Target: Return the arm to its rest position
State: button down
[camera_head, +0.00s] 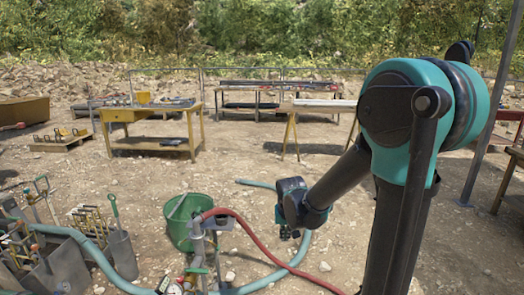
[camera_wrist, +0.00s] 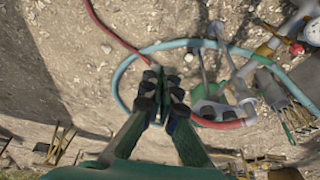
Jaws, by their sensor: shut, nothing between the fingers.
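My arm (camera_head: 340,185) is teal and black and reaches from the right side of the head view down and left. My gripper (camera_head: 290,234) hangs at its end, pointing down over the ground, right of the green bucket. In the wrist view my gripper (camera_wrist: 163,92) has its two dark-tipped fingers together, shut and empty. Bare ground and a stretch of blue hose lie beneath it.
A green bucket (camera_head: 182,222), a red hose (camera_head: 262,248) and a blue hose (camera_head: 262,284) lie close to my gripper. Shovels (camera_head: 122,252) stand at the left. A yellow workbench (camera_head: 155,127) is behind. Open dirt lies between bucket and benches.

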jog(key=s+d+f, duration=0.1)
jog(key=s+d, duration=0.4)
jog(key=s, duration=0.3)
jog(key=s+d+f, duration=0.1)
jog(key=s+d, duration=0.5)
jog(key=s, duration=0.3)
jog(key=shift+a, duration=0.2)
